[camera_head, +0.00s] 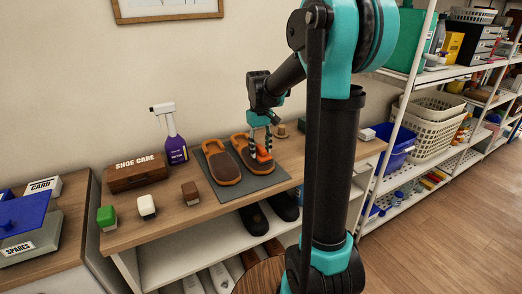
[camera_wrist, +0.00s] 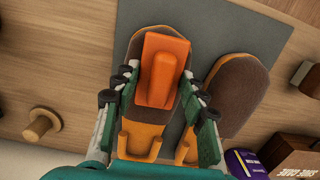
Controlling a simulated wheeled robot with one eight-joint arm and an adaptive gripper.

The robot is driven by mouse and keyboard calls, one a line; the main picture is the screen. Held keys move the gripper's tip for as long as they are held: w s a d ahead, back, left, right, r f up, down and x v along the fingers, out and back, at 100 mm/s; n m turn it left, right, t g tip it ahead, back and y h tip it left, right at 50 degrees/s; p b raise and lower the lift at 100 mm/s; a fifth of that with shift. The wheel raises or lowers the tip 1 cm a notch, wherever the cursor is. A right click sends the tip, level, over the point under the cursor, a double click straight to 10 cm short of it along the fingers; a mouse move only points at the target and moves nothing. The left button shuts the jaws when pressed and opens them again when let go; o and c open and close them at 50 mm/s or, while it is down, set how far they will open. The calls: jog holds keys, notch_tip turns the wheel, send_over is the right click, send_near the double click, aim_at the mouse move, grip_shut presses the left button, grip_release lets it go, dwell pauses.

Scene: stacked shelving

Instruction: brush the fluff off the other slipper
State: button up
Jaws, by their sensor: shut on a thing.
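Two brown slippers with orange trim lie side by side on a dark grey mat (camera_head: 262,186). The left slipper (camera_head: 222,167) is bare on top in the head view; it is the right-hand one in the wrist view (camera_wrist: 236,92). The right slipper (camera_head: 240,147) is under my gripper (camera_head: 262,136); it also shows in the wrist view (camera_wrist: 133,92). My gripper is shut on an orange block-like brush (camera_wrist: 163,68), between its fingers over that slipper's toe part. Whether the brush touches the slipper I cannot tell. I can make out no fluff on either slipper.
A purple spray bottle (camera_head: 175,145) and a SHOE CARE box (camera_head: 137,173) stand left of the mat. A wooden peg (camera_wrist: 42,124) stands near the mat. Dark shoes (camera_head: 254,219) sit on the shelf below.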

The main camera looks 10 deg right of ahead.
aim_at(260, 143)
jog(key=shift+w+r, duration=0.15)
jog(key=shift+w, duration=0.9)
jog(key=shift+s, duration=1.6)
jog(key=shift+w+f, duration=0.25)
jog(key=shift+w, duration=0.8)
jog(key=shift+c, duration=1)
jog(key=shift+w, duration=0.75)
jog(key=shift+r, duration=0.1)
jog(key=shift+r, duration=1.45)
